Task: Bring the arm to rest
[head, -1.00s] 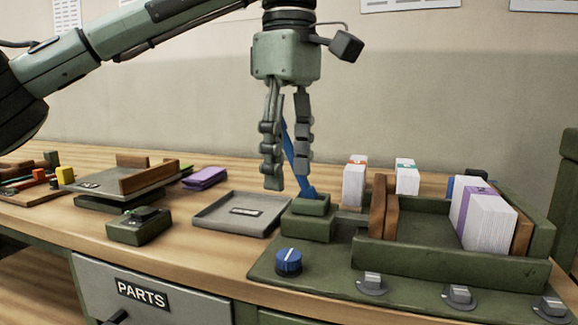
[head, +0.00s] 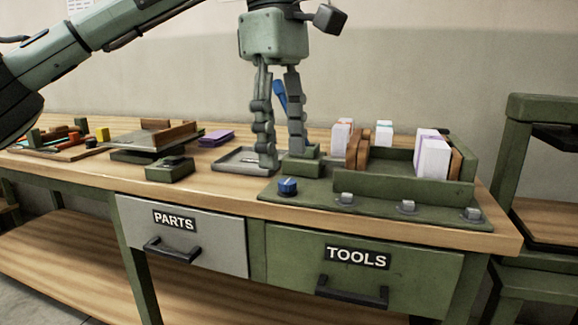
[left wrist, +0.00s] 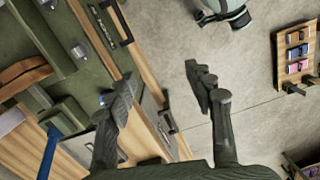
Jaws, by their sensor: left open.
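My left gripper (head: 282,160) hangs fingers-down over the workbench (head: 240,192) in the head view, arm coming in from the upper left. Its two fingers are apart with nothing gripped between them. A blue upright piece (head: 280,94) on a green block (head: 301,166) shows behind the fingers, partly hidden. In the left wrist view the open fingers (left wrist: 160,78) point over the bench's front edge and the floor, and the blue piece (left wrist: 48,150) is at lower left, apart from them. My right gripper is not in view.
A grey tray (head: 228,164) lies behind the fingers. At right a green holder (head: 405,180) carries white and purple card stacks (head: 432,155). A blue knob (head: 287,186) sits in front. PARTS (head: 190,238) and TOOLS (head: 360,280) drawers are shut. A green shelf unit (head: 545,185) stands right.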

